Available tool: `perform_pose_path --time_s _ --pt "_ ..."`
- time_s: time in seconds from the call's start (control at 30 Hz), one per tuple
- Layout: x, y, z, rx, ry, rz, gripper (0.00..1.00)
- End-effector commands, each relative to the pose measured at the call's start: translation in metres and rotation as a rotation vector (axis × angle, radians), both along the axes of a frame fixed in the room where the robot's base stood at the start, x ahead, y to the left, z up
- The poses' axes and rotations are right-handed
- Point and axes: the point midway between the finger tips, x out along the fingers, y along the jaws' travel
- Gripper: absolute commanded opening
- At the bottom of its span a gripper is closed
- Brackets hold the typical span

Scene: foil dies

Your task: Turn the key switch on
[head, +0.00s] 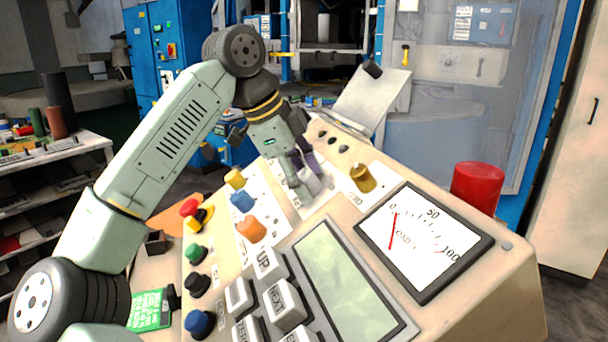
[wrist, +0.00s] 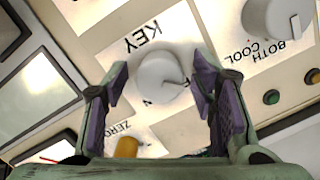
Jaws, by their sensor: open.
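The key switch (wrist: 158,78) is a round pale grey knob on a white plate with the label KEY, in the middle of the wrist view. Letters F and N show at its edge, partly covered; a thin pointer-like part extends towards the F. My gripper (wrist: 161,72) is open, with one purple-padded finger on each side of the knob. In the head view my gripper (head: 300,172) reaches down to the sloping panel's far part, largely hiding the switch.
Near the switch are a knob labelled BOTH COOL (wrist: 272,14), a yellow knob labelled ZERO (wrist: 127,147), and a gold knob (head: 362,178). The sloping panel also bears a gauge (head: 424,240), a screen (head: 335,275) and several coloured buttons. A red cylinder (head: 477,186) stands at its right edge.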

Motion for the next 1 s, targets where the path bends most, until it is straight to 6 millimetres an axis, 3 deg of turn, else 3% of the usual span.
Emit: perform_pose_path --time_s 0.23,0.9,1.0 --pt "0.0001 -0.0002 -0.0004 0.000 0.000 0.000 0.51" --pt "0.0001 -0.0001 -0.0001 0.000 0.000 0.000 0.06" --pt "0.0000 -0.0001 -0.0002 0.000 0.000 -0.001 0.04"
